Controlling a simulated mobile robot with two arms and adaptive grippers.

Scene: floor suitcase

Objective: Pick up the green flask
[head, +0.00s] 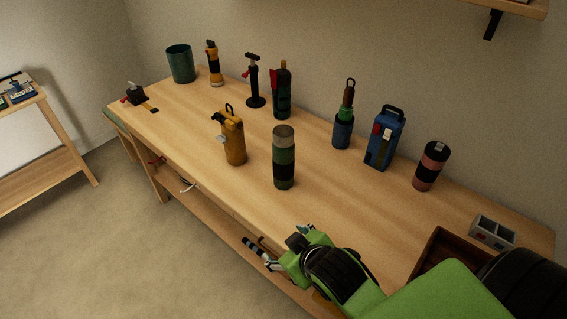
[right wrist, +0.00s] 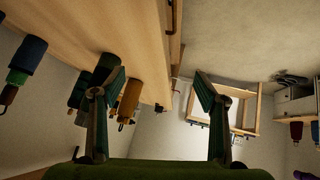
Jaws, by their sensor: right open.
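The green flask (head: 284,168) stands upright near the front edge of the wooden table (head: 200,135). It has a dark band and a greyish-beige cap. My right gripper (head: 272,252) is open and empty, nearer to me than the flask and apart from it, at the table's front edge. In the right wrist view, the open fingers (right wrist: 157,88) are wide apart with nothing between them. A dark green shape there, likely the flask (right wrist: 107,63), is partly hidden behind the left-hand finger. My left gripper is not in view.
A yellow canister (head: 233,140) stands just left of the flask. A pink-and-black can (head: 430,166) stands right.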

